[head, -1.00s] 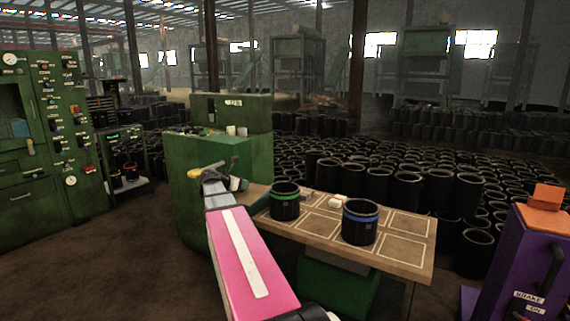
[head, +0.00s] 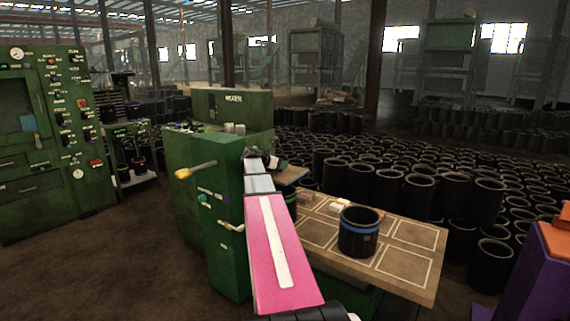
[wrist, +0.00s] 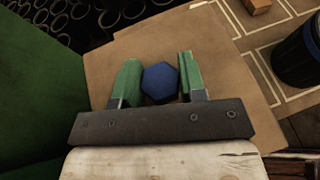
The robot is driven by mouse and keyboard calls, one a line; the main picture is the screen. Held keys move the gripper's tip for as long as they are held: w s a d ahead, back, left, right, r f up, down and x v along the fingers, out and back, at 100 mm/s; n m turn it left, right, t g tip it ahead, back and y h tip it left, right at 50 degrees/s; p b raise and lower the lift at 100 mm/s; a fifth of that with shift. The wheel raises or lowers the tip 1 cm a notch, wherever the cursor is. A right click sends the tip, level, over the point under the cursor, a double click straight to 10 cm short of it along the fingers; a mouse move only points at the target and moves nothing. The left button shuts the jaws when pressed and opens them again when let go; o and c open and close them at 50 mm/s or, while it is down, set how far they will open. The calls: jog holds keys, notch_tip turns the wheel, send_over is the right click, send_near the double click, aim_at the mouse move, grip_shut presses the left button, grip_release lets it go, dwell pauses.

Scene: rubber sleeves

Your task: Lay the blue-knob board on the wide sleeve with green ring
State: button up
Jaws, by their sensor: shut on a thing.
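My gripper (wrist: 158,86) is shut on the blue knob (wrist: 160,78) of a flat brown board (wrist: 115,58). Its green fingers stand on either side of the knob. In the head view a bit of the board (head: 292,176) shows past the gripper, above the table's left end.
The table (head: 425,262) has white outlined squares, mostly bare on the right. Small blocks (head: 339,204) lie near its back edge. Black sleeves (head: 390,186) crowd behind the table.

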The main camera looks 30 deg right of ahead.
jog(key=shift+a+f, duration=0.1)
jog(key=shift+f, duration=3.2)
jog(key=shift+f, duration=0.6)
jog(key=o, duration=1.2)
